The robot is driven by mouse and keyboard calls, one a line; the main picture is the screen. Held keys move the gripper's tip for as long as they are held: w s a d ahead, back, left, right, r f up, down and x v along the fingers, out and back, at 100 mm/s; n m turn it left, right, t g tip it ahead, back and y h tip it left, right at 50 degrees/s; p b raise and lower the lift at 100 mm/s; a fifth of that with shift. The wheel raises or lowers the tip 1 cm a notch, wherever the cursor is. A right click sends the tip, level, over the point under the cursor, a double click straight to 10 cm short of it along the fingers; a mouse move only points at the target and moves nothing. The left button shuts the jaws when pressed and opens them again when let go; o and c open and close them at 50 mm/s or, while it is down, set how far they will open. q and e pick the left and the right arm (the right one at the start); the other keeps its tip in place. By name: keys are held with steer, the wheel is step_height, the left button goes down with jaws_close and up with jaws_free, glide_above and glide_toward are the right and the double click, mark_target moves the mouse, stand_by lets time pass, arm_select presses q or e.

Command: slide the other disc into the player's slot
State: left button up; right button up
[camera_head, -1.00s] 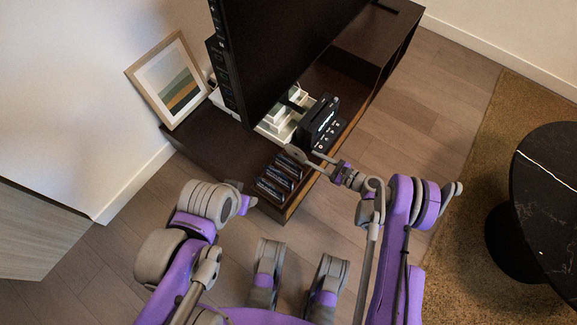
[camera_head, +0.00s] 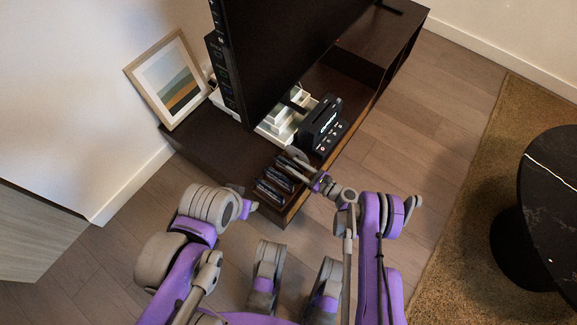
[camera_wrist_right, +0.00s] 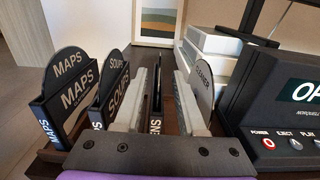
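The black player (camera_head: 312,138) stands on the dark cabinet, its display lit. In the right wrist view the player (camera_wrist_right: 262,105) shows part of a word starting "OP" and buttons marked POWER, EJECT and PLAY.
A large black screen (camera_head: 270,55) rises behind the player. White stacked boxes (camera_wrist_right: 212,50) stand behind the discs. A framed picture (camera_head: 168,80) leans on the wall at the left. A round black table (camera_head: 550,195) stands on the rug at the right.

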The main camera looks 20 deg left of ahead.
mark_target(288, 162)
steer(key=x, duration=0.3)
steer(key=shift+a+b, duration=0.25)
steer(key=shift+b, duration=0.15)
jaws_close()
